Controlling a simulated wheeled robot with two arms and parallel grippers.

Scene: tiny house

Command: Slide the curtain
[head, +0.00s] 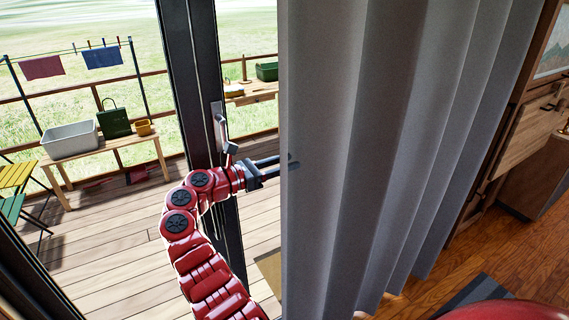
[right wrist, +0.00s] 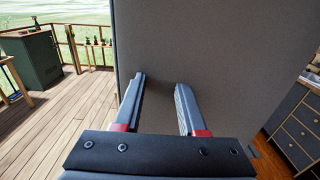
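The grey pleated curtain (head: 375,140) hangs across the middle and right of the head view, its left edge beside the glass door. My right gripper (head: 272,168) is at that edge, about mid-height, with its two fingers pointing at the curtain and apart. A small dark spot shows on the cloth just past the fingers; I cannot tell if it is a fingertip. In the right wrist view the open fingers (right wrist: 162,82) point at the curtain's flat grey face (right wrist: 210,45), with nothing clearly held between them. My left gripper is not in view.
The dark door frame (head: 194,75) with its handle (head: 220,125) stands close to my right arm. Outside are a deck (head: 115,235), a bench with a grey tub (head: 70,140), and a railing. Wooden drawers (head: 525,130) stand at the right.

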